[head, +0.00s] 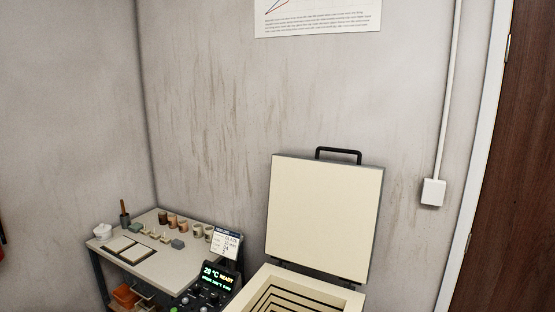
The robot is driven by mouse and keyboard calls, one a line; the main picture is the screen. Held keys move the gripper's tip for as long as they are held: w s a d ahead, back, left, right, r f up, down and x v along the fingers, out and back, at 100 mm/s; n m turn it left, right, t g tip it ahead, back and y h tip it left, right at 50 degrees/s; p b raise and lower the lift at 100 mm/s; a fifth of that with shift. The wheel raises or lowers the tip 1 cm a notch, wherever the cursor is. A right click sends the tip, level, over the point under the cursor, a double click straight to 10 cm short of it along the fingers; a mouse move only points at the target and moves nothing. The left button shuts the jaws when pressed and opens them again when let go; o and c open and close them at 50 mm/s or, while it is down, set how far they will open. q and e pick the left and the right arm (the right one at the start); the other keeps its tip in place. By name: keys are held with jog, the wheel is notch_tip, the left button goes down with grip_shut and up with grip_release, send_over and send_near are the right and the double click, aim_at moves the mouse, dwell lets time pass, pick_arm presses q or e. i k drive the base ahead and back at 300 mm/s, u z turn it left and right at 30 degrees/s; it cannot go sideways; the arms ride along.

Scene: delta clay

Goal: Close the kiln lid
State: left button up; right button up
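The kiln lid (323,215) stands open and upright at the back of the kiln, its pale inner face toward me. A black handle (338,152) sits on its top edge. The kiln body (350,299) is below it at the bottom of the head view, with its open chamber and dark stepped lines partly cut off by the frame's edge. Neither of my grippers shows in the head view.
A control panel (206,287) with a lit display reading 20 °C stands left of the kiln. A side table (152,268) with small pots and tiles is in the left corner. A wall lies behind the lid; a brown door (517,170) is at right.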

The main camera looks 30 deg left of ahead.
aim_at(324, 214)
jog(key=u, duration=0.45)
jog(key=i, duration=0.5)
jog(key=k, duration=1.15)
jog(key=z, duration=1.45)
jog(key=i, duration=2.35)
jog(key=u, duration=0.85)
